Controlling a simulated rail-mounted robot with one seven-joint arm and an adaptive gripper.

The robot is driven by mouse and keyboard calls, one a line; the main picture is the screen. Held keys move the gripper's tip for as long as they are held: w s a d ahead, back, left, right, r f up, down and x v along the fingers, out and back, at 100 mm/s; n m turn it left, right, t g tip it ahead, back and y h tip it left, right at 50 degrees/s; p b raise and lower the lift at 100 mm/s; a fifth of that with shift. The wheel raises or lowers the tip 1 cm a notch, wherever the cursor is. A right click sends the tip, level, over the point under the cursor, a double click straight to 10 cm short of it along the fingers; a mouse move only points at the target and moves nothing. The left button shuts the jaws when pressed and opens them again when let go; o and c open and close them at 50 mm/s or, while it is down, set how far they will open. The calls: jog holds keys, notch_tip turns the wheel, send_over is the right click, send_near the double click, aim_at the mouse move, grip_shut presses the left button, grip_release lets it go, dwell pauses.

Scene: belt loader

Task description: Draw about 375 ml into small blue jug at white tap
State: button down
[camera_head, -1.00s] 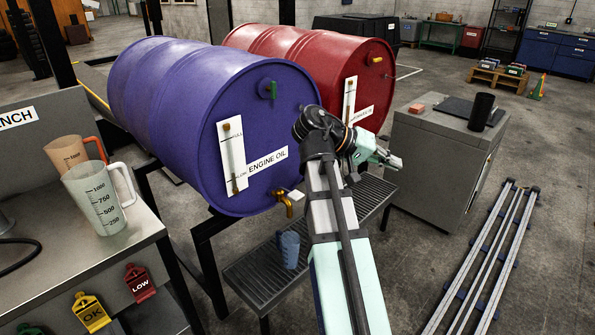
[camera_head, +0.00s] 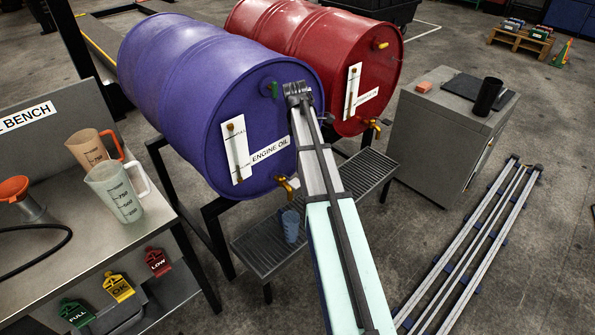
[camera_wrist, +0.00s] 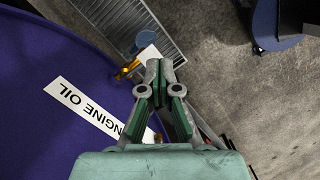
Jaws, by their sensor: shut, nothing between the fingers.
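The small blue jug (camera_head: 290,226) stands on the slatted drip rack beneath the brass tap (camera_head: 284,187) of the purple engine oil drum. This tap has a white lever (camera_head: 294,182). In the wrist view the lever (camera_wrist: 149,56) lies just beyond my gripper's tips, and the jug (camera_wrist: 144,42) shows from above behind it. My gripper (camera_wrist: 159,70) is shut and empty, its tips close to the lever; I cannot tell whether they touch. In the head view my arm hides the gripper.
The purple drum (camera_head: 170,90) and red drum (camera_head: 290,45) lie on a stand above the rack (camera_head: 262,255). A bench (camera_head: 45,255) at left holds larger measuring jugs (camera_head: 115,193). A grey cabinet (camera_head: 430,140) stands right, beside floor rails (camera_head: 470,250).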

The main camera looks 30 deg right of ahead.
aim_at(296, 182)
jog(key=shift+w+a+f+n+t+y, duration=0.15)
jog(key=shift+w+a+n+y, duration=0.25)
jog(key=shift+n, duration=0.8)
jog(key=shift+w+a+n+t+y, duration=0.2)
jog(key=shift+w+a+n, duration=0.35)
jog(key=shift+n, duration=0.65)
jog(key=shift+w+a+f+n+t+y, duration=0.15)
jog(key=shift+w+a+n+y, duration=0.25)
jog(key=shift+n, duration=0.8)
jog(key=shift+r, duration=0.1)
notch_tip(296, 182, down, 14)
jog(key=p, duration=0.4)
